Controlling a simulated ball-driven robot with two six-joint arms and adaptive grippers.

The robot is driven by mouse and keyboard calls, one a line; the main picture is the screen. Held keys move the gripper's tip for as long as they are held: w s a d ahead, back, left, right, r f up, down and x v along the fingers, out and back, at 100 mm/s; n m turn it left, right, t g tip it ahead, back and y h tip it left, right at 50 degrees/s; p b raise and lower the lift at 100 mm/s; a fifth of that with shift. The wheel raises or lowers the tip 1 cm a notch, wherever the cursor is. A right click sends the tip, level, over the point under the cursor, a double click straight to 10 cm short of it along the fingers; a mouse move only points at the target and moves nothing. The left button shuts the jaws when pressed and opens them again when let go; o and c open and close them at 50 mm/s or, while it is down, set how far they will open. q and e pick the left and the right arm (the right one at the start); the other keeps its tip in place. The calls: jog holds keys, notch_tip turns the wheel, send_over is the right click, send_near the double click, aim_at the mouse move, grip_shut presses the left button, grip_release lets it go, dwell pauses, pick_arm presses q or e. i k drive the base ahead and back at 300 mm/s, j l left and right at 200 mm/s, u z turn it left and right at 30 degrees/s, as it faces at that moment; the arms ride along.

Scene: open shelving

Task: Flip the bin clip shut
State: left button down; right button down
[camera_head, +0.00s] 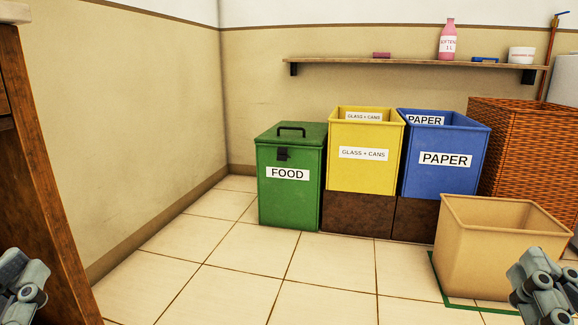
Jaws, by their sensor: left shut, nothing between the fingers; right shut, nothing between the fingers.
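The green food bin (290,205) stands on the tiled floor, left of the other bins. Its lid (265,134) is down and has a black handle on top. The black clip (283,154) is at the top of the bin's front, just under the lid's edge; it is too small to tell its exact position. My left gripper (20,283) is at the lower left edge of the view, shut and empty. My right gripper (540,285) is at the lower right, shut and empty, in front of a tan box. Both are well apart from the bin.
A yellow bin (364,175) and a blue bin (440,178) stand on brown blocks right of the green bin. The open tan box (485,250) is at the right front. A wicker basket (520,140) is behind it. A wooden cabinet (45,200) edges the left. Floor between is clear.

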aim_at(282, 154)
jog(key=i+l, duration=0.4)
jog(key=i, duration=0.25)
jog(key=i+l+u, duration=0.1)
jog(key=i+l, duration=0.3)
jog(key=i, duration=0.25)
jog(key=i+l, duration=0.5)
jog(key=i, duration=0.15)
jog(key=i+j+u, duration=0.05)
